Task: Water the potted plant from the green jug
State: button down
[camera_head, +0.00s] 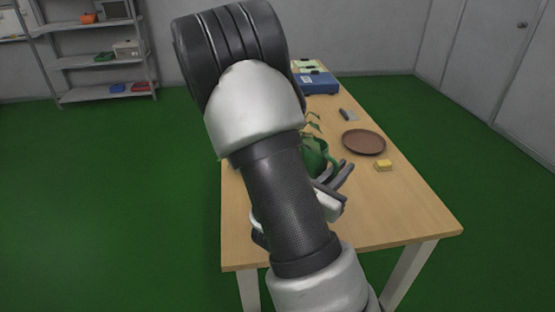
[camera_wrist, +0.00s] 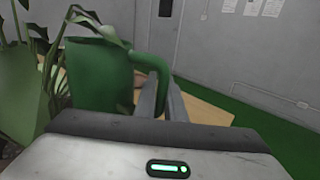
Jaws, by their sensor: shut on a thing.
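The green jug (camera_head: 315,160) shows in the head view just past my forearm, over the wooden table. In the wrist view the jug (camera_wrist: 98,78) fills the left of centre, with its curved handle on the right. My gripper (camera_wrist: 170,98) is shut on the jug's handle; its fingers (camera_head: 338,180) also show in the head view. The jug looks roughly upright. Leaves of the potted plant (camera_wrist: 25,85) stand close at the left in the wrist view, some in front of the jug's rim. A few leaves (camera_head: 313,122) show in the head view; the pot is hidden.
On the table (camera_head: 405,215) are a round brown tray (camera_head: 364,142), a yellow sponge-like block (camera_head: 383,165), a small grey item (camera_head: 347,115) and a blue case (camera_head: 319,83) at the back. The table's front right is clear. Shelves (camera_head: 98,60) stand at the back left.

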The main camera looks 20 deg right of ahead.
jog(key=shift+w+a+r+b, duration=0.1)
jog(key=shift+b, duration=0.35)
jog(key=w+r+n+p, duration=0.3)
jog(key=r+n+p, duration=0.1)
jog(key=r+p, duration=0.3)
jog(key=w+a+r+n+g+y+p, duration=0.1)
jog(key=w+r+n+p, duration=0.2)
jog(key=r+p, duration=0.5)
jog(key=n+p, duration=0.1)
jog(key=p, duration=0.3)
jog(key=shift+a+r+n, duration=0.25)
jog(key=shift+r+n, duration=0.05)
jog(key=shift+w+a+r+n+g+p, duration=0.15)
jog(key=shift+w+n+g+p, duration=0.6)
jog(key=shift+p, duration=0.8)
jog(key=shift+s+a+n, duration=0.1)
jog(key=shift+a+n, duration=0.05)
jog(key=shift+n, duration=0.3)
jog(key=shift+p, duration=0.3)
